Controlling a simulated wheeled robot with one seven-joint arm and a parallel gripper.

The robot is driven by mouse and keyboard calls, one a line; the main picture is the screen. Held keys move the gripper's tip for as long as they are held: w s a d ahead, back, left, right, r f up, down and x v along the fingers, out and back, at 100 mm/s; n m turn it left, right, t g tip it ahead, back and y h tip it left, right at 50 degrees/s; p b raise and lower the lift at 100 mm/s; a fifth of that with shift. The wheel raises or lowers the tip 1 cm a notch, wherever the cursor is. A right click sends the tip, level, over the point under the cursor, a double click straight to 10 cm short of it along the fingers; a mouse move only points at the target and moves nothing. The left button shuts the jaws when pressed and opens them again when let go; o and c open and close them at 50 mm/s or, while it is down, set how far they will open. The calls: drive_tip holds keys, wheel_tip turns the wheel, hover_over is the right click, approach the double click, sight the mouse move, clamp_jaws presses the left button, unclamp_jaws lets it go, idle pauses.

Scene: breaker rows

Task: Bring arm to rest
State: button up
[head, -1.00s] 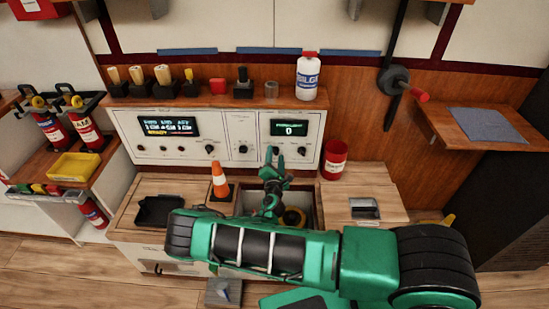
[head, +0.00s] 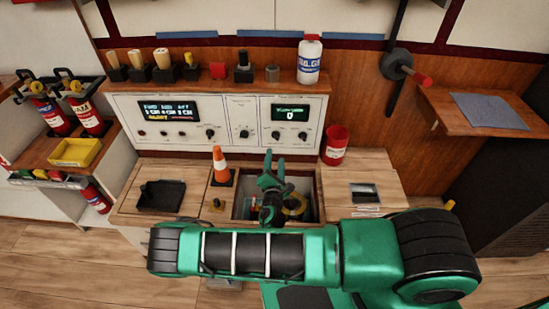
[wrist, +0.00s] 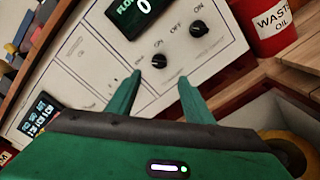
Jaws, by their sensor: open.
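My green arm stretches across the front of the head view, over the wooden counter. My gripper (head: 275,158) is open and empty, its two fingers pointing up toward the white control panel (head: 243,113). In the wrist view my gripper (wrist: 157,92) shows its fingers apart below the panel's dark knobs (wrist: 158,62). No contact with the panel can be made out. Below the gripper is an open recess in the counter with a yellow round thing (head: 296,206) in it.
An orange cone (head: 220,165) stands left of the gripper, beside a black tray (head: 161,196). A red waste oil can (head: 335,146) stands to the right. A white bottle (head: 309,60) and several brushes (head: 163,64) stand on the shelf above. A side shelf (head: 480,112) juts out at right.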

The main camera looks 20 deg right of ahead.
idle(0.4)
drive_tip(key=s+d+r+m+g+h, duration=0.2)
drive_tip(key=d+r+m+g+h, duration=0.55)
drive_tip(key=d+m, duration=0.45)
drive_tip(key=s+d+r+m+g+y, duration=0.2)
drive_tip(key=s+d+r+m+g, duration=0.7)
drive_tip(key=d, duration=0.3)
drive_tip(key=s+a+r+m+y, duration=0.1)
drive_tip(key=s+r+m+y, duration=0.1)
drive_tip(key=s+r, duration=0.4)
drive_tip(key=s+a+r+m+y, duration=0.1)
drive_tip(key=s+r+m+y, duration=0.2)
drive_tip(key=s, duration=1)
drive_tip(key=s+a+r+m+y, duration=0.1)
drive_tip(key=s+r+m+y, duration=0.2)
drive_tip(key=s+r+y, duration=0.3)
drive_tip(key=s+r, duration=0.3)
drive_tip(key=shift+s+a+r+g, duration=0.2)
drive_tip(key=shift+s+a+g, duration=0.05)
drive_tip(key=shift+a+g, duration=0.1)
drive_tip(key=shift+d, duration=0.1)
